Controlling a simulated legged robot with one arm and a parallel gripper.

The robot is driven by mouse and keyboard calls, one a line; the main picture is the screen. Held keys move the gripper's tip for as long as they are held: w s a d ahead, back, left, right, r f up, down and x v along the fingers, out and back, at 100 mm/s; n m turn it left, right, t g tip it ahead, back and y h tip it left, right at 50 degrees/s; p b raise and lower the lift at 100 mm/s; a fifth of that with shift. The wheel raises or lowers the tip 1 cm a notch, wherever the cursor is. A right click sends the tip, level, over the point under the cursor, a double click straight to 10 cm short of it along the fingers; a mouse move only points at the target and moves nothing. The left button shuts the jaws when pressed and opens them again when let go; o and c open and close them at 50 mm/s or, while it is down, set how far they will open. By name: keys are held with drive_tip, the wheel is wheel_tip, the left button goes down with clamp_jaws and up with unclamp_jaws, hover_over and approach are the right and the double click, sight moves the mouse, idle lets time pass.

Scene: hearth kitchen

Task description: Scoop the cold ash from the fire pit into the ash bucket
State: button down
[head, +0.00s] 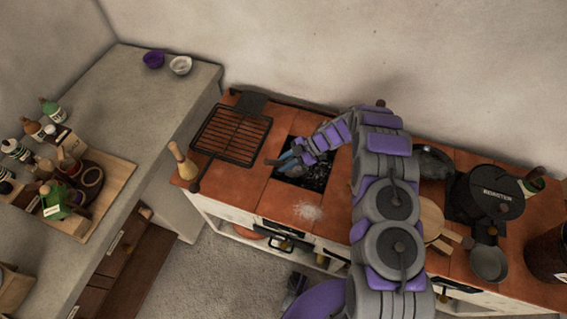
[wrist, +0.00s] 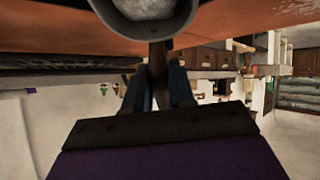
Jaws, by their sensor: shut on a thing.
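My gripper (head: 274,162) is over the left side of the fire pit (head: 318,184), a dark square opening in the orange tiled top with pale flecks of ash inside. In the wrist view my gripper (wrist: 158,72) is shut on the brown handle of a scoop (wrist: 157,60). The scoop's round grey bowl, cut off by the top edge, shows a pale grey inside; I cannot tell whether that is ash. A pale patch of ash (head: 307,211) lies on the tiles in front of the pit. A dark brown vessel (head: 548,255) at the right edge may be the ash bucket.
A grill grate (head: 232,134) and a wooden-handled brush (head: 181,160) lie left of the pit. A black lidded pot (head: 490,190), a round wooden board (head: 431,218) and a small grey pan (head: 489,263) are to the right. A grey counter (head: 150,100) joins on the left.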

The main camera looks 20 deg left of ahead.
drive_tip(key=shift+w+a+f, duration=0.15)
drive_tip(key=shift+w+a, duration=0.05)
drive_tip(key=shift+w, duration=0.3)
drive_tip(key=d, duration=0.1)
drive_tip(key=w+d, duration=0.1)
drive_tip(key=d, duration=0.1)
drive_tip(key=shift+w+r, duration=0.2)
drive_tip(key=shift+w, duration=0.15)
drive_tip(key=shift+w+d, duration=0.2)
drive_tip(key=shift+w+a+f, duration=0.1)
drive_tip(key=shift+a+f, duration=0.15)
drive_tip(key=shift+a, duration=0.4)
drive_tip(key=shift+d+r, duration=0.15)
drive_tip(key=shift+d, duration=0.2)
wheel_tip(320, 180, up, 15)
drive_tip(key=t+h+p, duration=0.4)
drive_tip(key=t+p, duration=0.1)
drive_tip(key=p, duration=0.4)
drive_tip(key=shift+n, duration=0.3)
